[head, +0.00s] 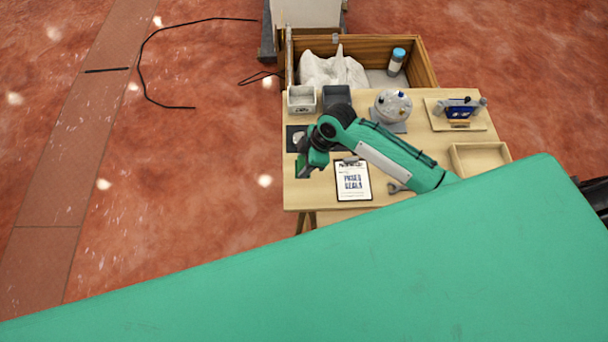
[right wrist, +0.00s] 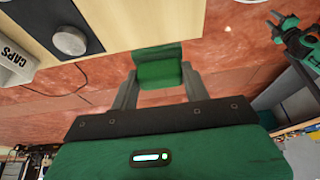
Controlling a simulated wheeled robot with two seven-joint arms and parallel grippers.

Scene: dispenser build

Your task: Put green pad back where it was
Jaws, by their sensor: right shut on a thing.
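The green pad (right wrist: 158,65) is between the two fingers of my right gripper (right wrist: 160,88) in the right wrist view. It lies beside the wooden tabletop's edge in that picture; whether it touches the table I cannot tell. In the head view my right gripper (head: 304,160) is over the left end of the table, just below a black square pad (head: 292,138); dark green shows there, partly hidden by the gripper. A green and black arm part, seemingly my left one, shows at the upper right of the right wrist view; its jaws are unclear.
The black pad carries a round grey disc (right wrist: 69,40). A white CAPS bin (head: 302,98) and a grey bin (head: 336,97) stand behind. A clipboard (head: 352,181) lies to the gripper's right. A round device (head: 393,104), a blue fixture (head: 459,109) and a wooden tray (head: 480,158) are farther right.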

